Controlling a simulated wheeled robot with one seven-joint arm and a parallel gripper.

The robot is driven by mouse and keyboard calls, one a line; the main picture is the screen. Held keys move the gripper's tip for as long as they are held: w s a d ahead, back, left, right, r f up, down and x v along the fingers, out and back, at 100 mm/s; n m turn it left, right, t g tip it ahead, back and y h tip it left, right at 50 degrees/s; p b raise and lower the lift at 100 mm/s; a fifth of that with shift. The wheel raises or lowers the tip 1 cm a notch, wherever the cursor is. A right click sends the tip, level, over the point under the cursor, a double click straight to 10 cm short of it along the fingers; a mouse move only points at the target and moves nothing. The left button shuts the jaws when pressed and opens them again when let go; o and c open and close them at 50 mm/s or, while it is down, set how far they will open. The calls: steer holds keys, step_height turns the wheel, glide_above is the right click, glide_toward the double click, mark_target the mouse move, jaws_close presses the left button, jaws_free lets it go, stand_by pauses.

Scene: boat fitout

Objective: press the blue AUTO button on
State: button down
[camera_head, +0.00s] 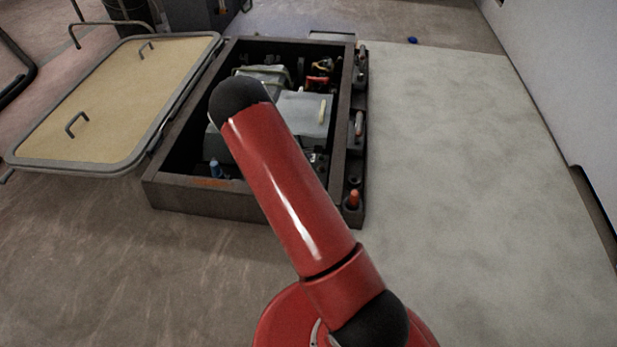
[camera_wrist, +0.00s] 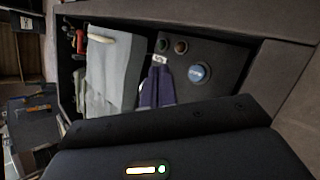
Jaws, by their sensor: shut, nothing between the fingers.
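The blue button (camera_wrist: 199,73) is a round cap with pale lettering too small to read. It sits on a dark panel (camera_wrist: 214,55) inside the open locker in the wrist view. My gripper (camera_wrist: 157,70) shows as two dark bluish fingers close together, shut and empty, left of the blue button in the picture. I see no contact with the button, and cannot tell the gap in depth. In the head view my red arm hides the gripper, and I cannot make out the blue button there.
A red button (camera_wrist: 181,46) and a green button (camera_wrist: 161,45) sit near the blue one. The locker's dark rim (camera_head: 230,198) surrounds a grey box (camera_head: 302,113) and other equipment. The tan hatch lid (camera_head: 120,90) lies open at left. Pale floor (camera_head: 470,170) at right is clear.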

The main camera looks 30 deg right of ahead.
step_height(320, 180, down, 8)
steer(key=b, duration=0.6)
steer(key=shift+f, duration=0.15)
stand_by(1.6)
steer(key=shift+f, duration=0.3)
